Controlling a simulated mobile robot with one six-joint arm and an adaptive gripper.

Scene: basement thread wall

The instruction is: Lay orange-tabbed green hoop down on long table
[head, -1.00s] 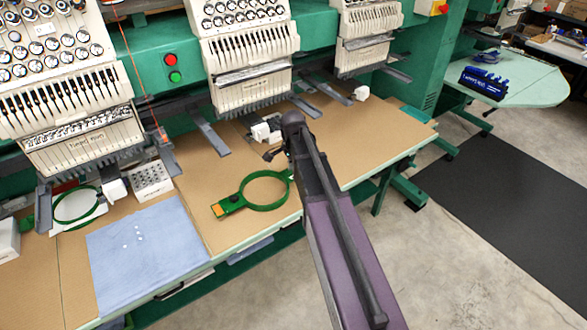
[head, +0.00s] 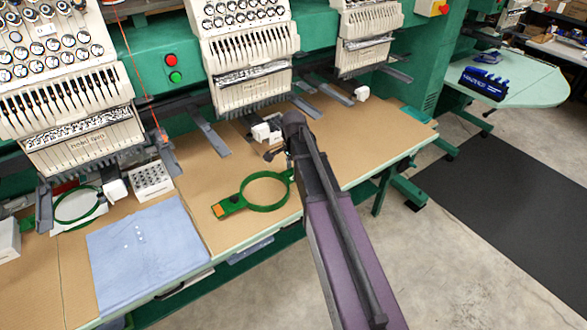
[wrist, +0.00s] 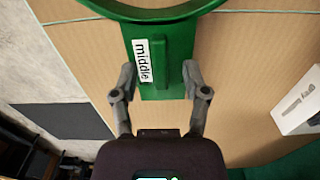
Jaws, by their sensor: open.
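The green hoop (head: 243,193) lies on the tan top of the long table (head: 345,147), with its orange tab (head: 219,210) at the left end. Its other end runs behind my arm in the head view. In the wrist view, the hoop's green handle (wrist: 181,40) carries a white label reading "middle" and a raised bar. My gripper (wrist: 159,78) is open, its two fingers on either side of the handle's end. I cannot tell whether the fingers touch it. In the head view my arm hides most of the gripper.
Embroidery machine heads (head: 245,60) overhang the table's back, with grey arms (head: 212,138) reaching forward. A blue cloth (head: 145,250), a second green hoop (head: 77,207) and a white holder (head: 151,181) stand left. The tabletop right of my arm is mostly clear.

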